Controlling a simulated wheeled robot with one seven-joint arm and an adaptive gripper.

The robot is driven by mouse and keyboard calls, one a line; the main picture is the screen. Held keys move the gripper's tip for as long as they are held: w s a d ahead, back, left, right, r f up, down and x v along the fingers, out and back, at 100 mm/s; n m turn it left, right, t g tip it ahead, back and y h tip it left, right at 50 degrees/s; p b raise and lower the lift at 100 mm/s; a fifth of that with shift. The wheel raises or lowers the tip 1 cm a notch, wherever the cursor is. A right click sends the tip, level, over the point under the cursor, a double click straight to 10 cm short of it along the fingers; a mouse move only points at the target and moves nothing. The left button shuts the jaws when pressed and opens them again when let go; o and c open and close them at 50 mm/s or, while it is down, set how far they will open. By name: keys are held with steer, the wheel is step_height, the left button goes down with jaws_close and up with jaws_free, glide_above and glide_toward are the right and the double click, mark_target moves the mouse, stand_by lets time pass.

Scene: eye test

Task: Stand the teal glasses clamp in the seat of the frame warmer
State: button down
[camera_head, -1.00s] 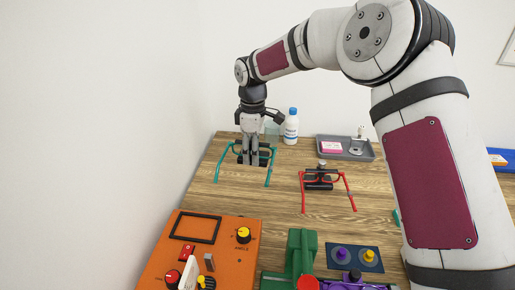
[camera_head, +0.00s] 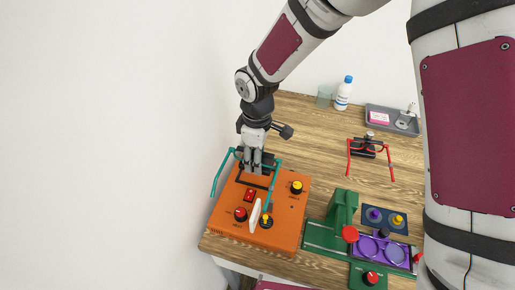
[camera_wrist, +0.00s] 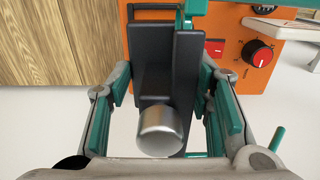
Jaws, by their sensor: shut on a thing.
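The teal glasses clamp is a black clamp with a silver knob, bearing teal glasses. My gripper (camera_head: 254,168) is shut on the clamp, which shows between the fingers in the wrist view (camera_wrist: 152,65). One teal temple (camera_head: 277,178) hangs on the right and another on the left. The orange frame warmer (camera_head: 283,215) stands at the table's front left edge. Its seat, a black rectangular outline (camera_head: 241,179), is at its back end, just below my gripper and partly hidden by it. I cannot tell whether the clamp touches the seat.
The warmer has knobs, a red switch (camera_head: 250,195) and a white upright piece (camera_head: 255,215). A green device (camera_head: 343,210) with purple lenses stands to its right. Red glasses in a clamp (camera_head: 369,147) stand farther back. A bottle (camera_head: 344,93), beaker and grey tray (camera_head: 376,125) are behind.

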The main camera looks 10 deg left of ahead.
mark_target(257, 176)
steer(key=shift+f+b, duration=0.65)
steer(key=shift+f, duration=1.85)
steer(key=shift+f, duration=0.25)
steer(key=c, duration=0.7)
jaws_free()
steer(key=o, duration=0.3)
steer(key=shift+r+p, duration=0.65)
steer(key=shift+r, duration=2.35)
